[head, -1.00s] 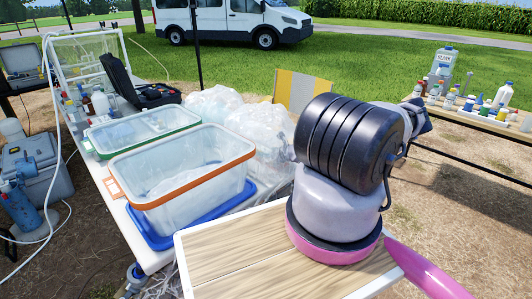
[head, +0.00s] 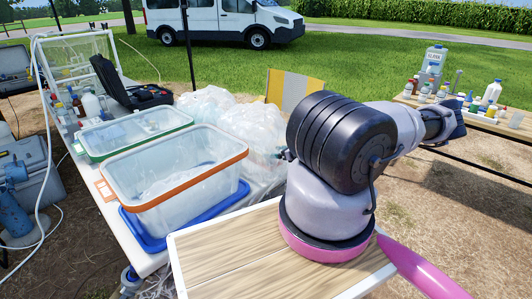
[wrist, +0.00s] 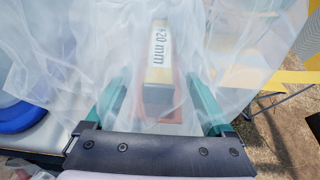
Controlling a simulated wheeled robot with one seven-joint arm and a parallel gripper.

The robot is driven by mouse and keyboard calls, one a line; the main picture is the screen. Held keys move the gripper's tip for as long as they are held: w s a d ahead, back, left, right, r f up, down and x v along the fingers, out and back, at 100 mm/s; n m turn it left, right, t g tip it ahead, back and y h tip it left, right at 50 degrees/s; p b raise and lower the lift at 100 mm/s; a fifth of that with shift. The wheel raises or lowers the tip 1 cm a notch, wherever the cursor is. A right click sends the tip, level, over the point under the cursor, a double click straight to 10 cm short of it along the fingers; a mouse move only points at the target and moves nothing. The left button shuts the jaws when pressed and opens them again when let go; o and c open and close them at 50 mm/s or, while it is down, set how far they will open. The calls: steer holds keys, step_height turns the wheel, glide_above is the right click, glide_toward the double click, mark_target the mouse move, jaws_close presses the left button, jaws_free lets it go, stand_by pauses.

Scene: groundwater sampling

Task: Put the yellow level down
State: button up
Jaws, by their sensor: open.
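A clear bin with an orange rim (head: 178,180) stands on a blue lid (head: 150,240) on the white table. A green-rimmed bin (head: 130,128) and an open black case (head: 140,97) are behind it. A yellow-and-grey striped panel (head: 294,90) stands beyond the bags.

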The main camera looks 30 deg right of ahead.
steer(key=shift+v, duration=0.95)
steer(key=shift+s+a+n, duration=0.1)
steer(key=shift+a+n, duration=0.1)
steer(key=shift+n, duration=0.1)
steer(key=n+g, duration=0.1)
steer(key=s+a+n+g, duration=0.1)
steer(key=n, duration=0.1)
steer(key=s+a+n+g+y, duration=0.1)
steer(key=n+g, duration=0.1)
steer(key=shift+s+a+r, duration=0.15)
steer(key=shift+s+r, duration=0.1)
steer(key=shift+r, duration=0.05)
steer(key=s+a+r+n+g+h, duration=0.25)
steer(key=r+n, duration=0.45)
steer(key=r, duration=0.7)
steer(key=s+a+r+n+g+h, duration=0.1)
steer(key=s+r+n+g+h, duration=0.45)
steer(key=r, duration=0.85)
steer(key=s+a+r+n+t+y, duration=0.2)
steer(key=s+a+r+n, duration=0.3)
steer(key=s+a+r, duration=0.3)
steer(key=s+a+r+n+t+y, duration=0.2)
steer(key=s+a+r+n+t, duration=0.2)
steer(key=r, duration=0.9)
steer(key=s+a, duration=0.3)
steer(key=a, duration=0.1)
steer(key=shift+s+r+n, duration=0.3)
steer(key=shift+s+n, duration=0.05)
steer(key=shift+s, duration=0.05)
